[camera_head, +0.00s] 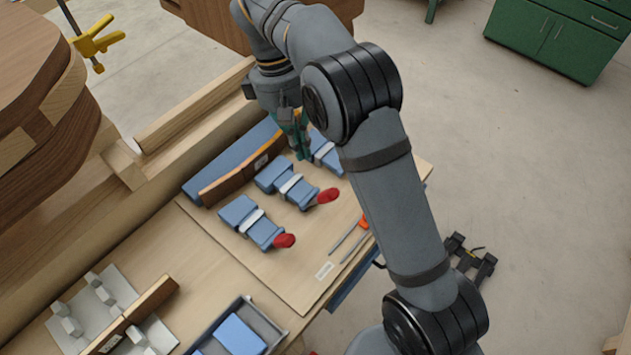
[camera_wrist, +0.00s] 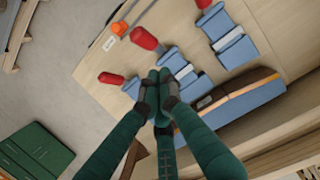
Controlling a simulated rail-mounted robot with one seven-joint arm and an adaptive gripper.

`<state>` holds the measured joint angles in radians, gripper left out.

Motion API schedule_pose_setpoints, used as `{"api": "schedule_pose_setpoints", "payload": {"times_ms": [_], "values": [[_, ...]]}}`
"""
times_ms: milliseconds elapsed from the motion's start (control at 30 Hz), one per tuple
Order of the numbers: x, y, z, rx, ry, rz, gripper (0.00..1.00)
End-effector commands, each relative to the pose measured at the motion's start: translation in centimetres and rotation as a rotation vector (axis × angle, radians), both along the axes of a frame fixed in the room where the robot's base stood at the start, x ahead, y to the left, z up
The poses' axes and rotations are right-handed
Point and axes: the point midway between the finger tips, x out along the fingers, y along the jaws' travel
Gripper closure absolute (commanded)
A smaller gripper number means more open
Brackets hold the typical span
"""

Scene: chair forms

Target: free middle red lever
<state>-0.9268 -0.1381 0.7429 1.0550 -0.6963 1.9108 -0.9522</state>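Three blue clamps with red levers stand in a row on the wooden board. The middle clamp (camera_head: 290,188) has its red lever (camera_head: 327,196) sticking out to the right; in the wrist view this lever (camera_wrist: 144,38) is upper centre. The near clamp (camera_head: 254,223) has a red lever (camera_head: 284,240). The far clamp (camera_head: 326,153) is partly hidden by my arm, but its red lever (camera_wrist: 110,78) shows in the wrist view. My gripper (camera_head: 303,155) points down between the middle and far clamps, apart from the middle lever. Its green fingers look closed together and empty.
A blue bar with a brown wooden strip (camera_head: 235,173) lies behind the clamps. An orange-handled tool (camera_head: 363,222) and metal rods lie right of the levers. A blue-grey tray (camera_head: 270,330) and a grey rack (camera_head: 70,325) stand at the front.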

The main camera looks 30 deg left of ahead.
Motion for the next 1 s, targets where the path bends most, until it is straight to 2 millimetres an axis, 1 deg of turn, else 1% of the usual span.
{"api": "schedule_pose_setpoints", "payload": {"times_ms": [33,233,267,400,600,1000], "values": [[-0.1,-0.3,-1.4,-0.004,0.002,0.002,1.00],[-0.3,-1.4,-5.3,-0.002,0.002,0.000,1.00],[-0.3,-1.8,-5.1,-0.001,0.001,0.000,1.00],[-0.6,-3.1,-5.9,0.000,0.001,0.000,1.00],[-0.7,-4.2,-6.6,0.001,0.000,0.000,1.00],[-0.8,-4.5,-6.8,0.002,0.000,0.000,1.00]]}}
